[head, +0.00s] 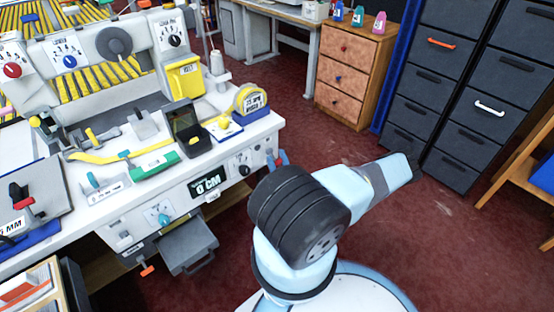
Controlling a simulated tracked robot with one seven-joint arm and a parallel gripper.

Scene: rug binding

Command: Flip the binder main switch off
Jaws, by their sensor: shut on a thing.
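The rug binder bench (130,180) is at the left. Its front carries a "0 CM" display (208,184), a panel with a teal knob (164,218), and a small panel with a dark dial (243,169). At its right end are a small red part (270,160) and a blue part (283,157), partly behind my arm. I cannot tell which of these is the main switch, nor its position. My arm rises at the bottom centre and its pale link points right. I cannot make out my gripper or its fingertips.
A grey tray (187,250) juts out below. Wooden drawers (345,75) and dark cabinets (430,90) stand behind. The red floor between is clear.

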